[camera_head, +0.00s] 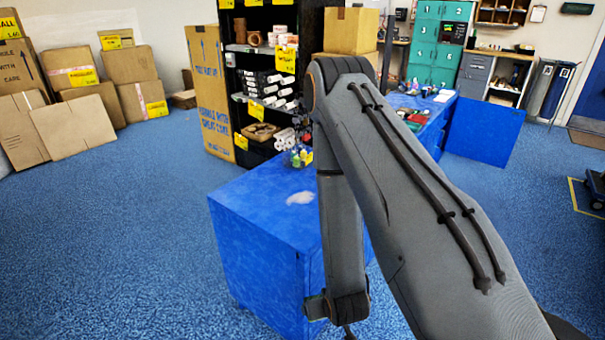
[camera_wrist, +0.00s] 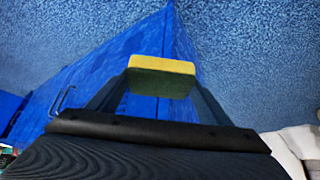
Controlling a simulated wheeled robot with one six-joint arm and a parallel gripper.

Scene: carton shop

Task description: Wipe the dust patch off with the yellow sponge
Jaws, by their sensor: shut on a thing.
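The yellow sponge (camera_wrist: 161,65) is in my gripper (camera_wrist: 160,83) in the wrist view, with a yellow upper side and a darker green face towards the camera. The two dark fingers close on its ends. The dust patch (camera_head: 300,198) is a small pale smear on the top of the blue cabinet (camera_head: 250,200) in the head view. In the head view my arm stands in front of the cabinet's right part, and the gripper and sponge cannot be made out there. In the wrist view a blue cabinet side lies behind the sponge.
Small bottles (camera_head: 299,157) stand at the cabinet top's far edge. A black shelf (camera_head: 262,80) with goods rises behind it. Cardboard boxes (camera_head: 95,90) are stacked at the back left. A blue workbench (camera_head: 425,115) stands behind my arm. The floor at left is free.

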